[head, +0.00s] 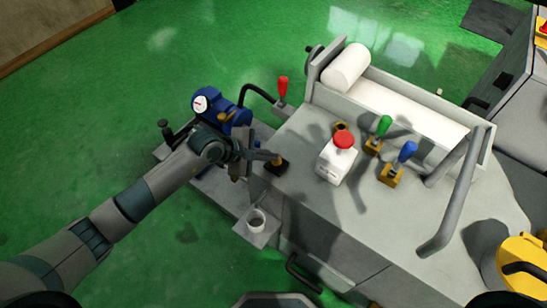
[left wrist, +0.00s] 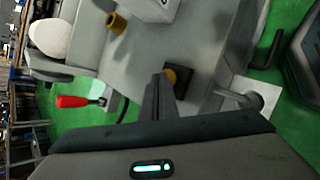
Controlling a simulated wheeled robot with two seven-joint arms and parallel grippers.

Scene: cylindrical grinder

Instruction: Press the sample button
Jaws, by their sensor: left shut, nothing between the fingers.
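A small button on a black square base (head: 277,165) sits on the grey machine top near its left edge. A white box (head: 333,168) with a red mushroom button (head: 344,141) stands to the right. My right gripper is not in view.
A red-handled lever (head: 282,88), a green-handled lever (head: 384,124) and a blue-handled lever (head: 407,151) stand on the machine. A blue pump with a gauge (head: 201,103) is close behind my left forearm. Green floor lies open at left.

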